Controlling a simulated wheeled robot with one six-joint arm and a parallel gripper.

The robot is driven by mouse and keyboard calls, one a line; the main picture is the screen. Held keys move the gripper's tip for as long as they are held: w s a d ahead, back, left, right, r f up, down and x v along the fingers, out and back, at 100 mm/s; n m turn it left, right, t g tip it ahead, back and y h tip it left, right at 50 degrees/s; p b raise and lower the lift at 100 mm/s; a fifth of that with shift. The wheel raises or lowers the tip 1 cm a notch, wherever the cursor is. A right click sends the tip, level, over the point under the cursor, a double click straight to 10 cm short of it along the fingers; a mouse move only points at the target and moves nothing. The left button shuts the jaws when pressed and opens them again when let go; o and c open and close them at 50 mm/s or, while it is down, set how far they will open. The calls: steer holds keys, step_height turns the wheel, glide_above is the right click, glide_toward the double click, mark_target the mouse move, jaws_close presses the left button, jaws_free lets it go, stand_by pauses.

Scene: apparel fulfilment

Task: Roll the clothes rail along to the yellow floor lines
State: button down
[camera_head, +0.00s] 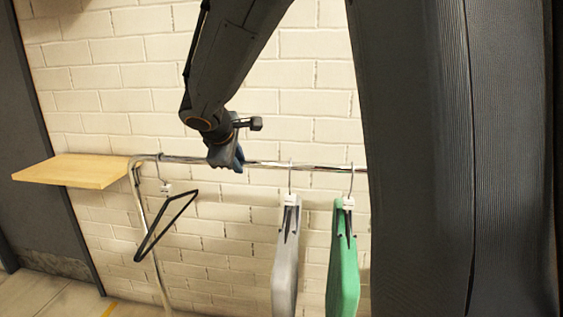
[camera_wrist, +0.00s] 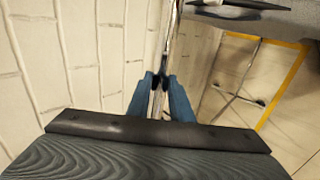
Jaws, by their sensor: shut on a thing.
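The clothes rail (camera_head: 265,164) is a chrome frame with a horizontal top bar, standing along the brick wall. My gripper (camera_head: 232,163) is at the top bar, between the empty black hanger and the grey garment. In the wrist view its two blue fingers (camera_wrist: 160,82) are shut on the bar (camera_wrist: 171,45). A grey garment (camera_head: 286,265) and a green garment (camera_head: 343,270) hang on the rail, right of my gripper. The yellow floor lines (camera_wrist: 287,77) show in the wrist view, and a short piece (camera_head: 109,310) shows at bottom left of the head view. My arm hides the rail's right end.
An empty black hanger (camera_head: 167,228) hangs near the rail's left end. A wooden shelf or tabletop (camera_head: 75,171) is at the left, close to the rail's left end in the picture. The white brick wall (camera_head: 110,75) is behind the rail. A dark upright panel (camera_head: 35,215) stands at far left.

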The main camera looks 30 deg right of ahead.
mark_target(185, 157)
steer(key=shift+w+a+r+b, duration=0.1)
steer(key=shift+w+a+b, duration=0.05)
steer(key=shift+w+a, duration=1.55)
steer(key=shift+w+a+r+b, duration=0.1)
steer(key=shift+w+a+b, duration=0.1)
steer(key=shift+w+a, duration=1.5)
steer(key=shift+w+a+r+b, duration=0.15)
steer(key=shift+w+a, duration=0.8)
steer(key=shift+a, duration=1.45)
steer(key=shift+w+a, duration=0.15)
steer(key=shift+a, duration=0.2)
